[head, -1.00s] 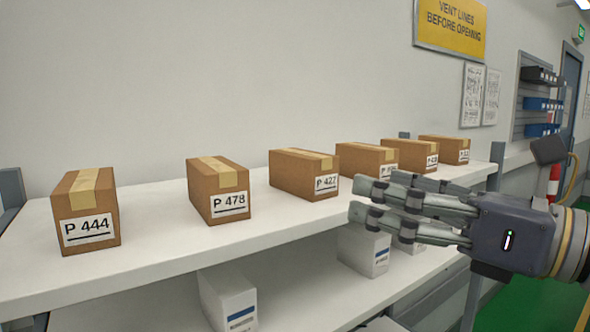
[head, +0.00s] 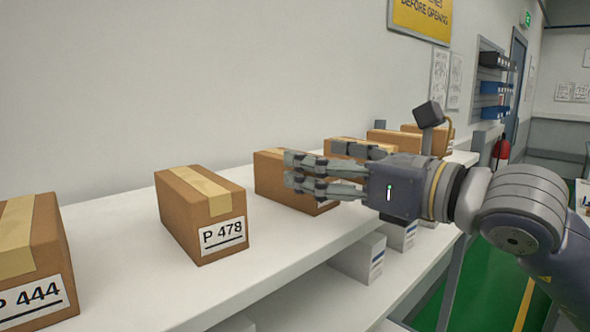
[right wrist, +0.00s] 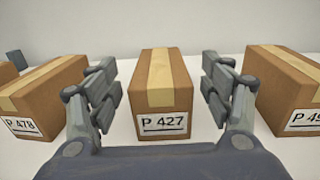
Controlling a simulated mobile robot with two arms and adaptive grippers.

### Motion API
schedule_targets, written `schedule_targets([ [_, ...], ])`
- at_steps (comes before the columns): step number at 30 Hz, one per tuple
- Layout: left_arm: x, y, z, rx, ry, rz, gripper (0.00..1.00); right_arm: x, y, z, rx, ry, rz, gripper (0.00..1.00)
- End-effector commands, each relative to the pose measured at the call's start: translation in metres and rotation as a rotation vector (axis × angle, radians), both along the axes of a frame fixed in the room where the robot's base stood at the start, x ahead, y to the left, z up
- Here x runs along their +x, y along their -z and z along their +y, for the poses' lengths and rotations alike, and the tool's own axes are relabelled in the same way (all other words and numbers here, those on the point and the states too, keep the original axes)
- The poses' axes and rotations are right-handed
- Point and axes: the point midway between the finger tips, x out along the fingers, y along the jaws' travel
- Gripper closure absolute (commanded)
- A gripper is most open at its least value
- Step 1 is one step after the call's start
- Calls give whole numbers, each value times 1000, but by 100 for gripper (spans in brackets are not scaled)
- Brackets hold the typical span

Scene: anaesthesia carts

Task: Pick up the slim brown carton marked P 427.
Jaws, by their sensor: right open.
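The slim brown carton marked P 427 (right wrist: 162,92) stands upright on the white shelf, centred in the right wrist view, with tan tape along its top. Its label faces me there. In the head view the carton (head: 268,181) is partly hidden behind my right gripper (head: 300,177). My right gripper is open, and in the right wrist view its fingers (right wrist: 162,88) show on either side of the carton with visible gaps. I cannot tell how far the fingertips reach along it. My left gripper is not in view.
Carton P 478 (head: 205,215) stands to the left, and P 444 (head: 35,260) further left. Another carton (right wrist: 290,90) stands close on the right in the wrist view. White boxes (head: 360,257) sit on the lower shelf. The upper shelf's front (head: 230,290) is clear.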

Motion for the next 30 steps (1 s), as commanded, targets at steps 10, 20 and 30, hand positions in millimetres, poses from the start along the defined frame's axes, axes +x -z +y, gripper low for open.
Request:
schedule_targets([
  [10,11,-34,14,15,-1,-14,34,26,-5,28,-2,-1,4,27],
  [20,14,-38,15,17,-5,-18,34,35,0,38,-1,-1,2,27],
  [30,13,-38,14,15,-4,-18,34,35,-1,38,-1,-1,1,78],
])
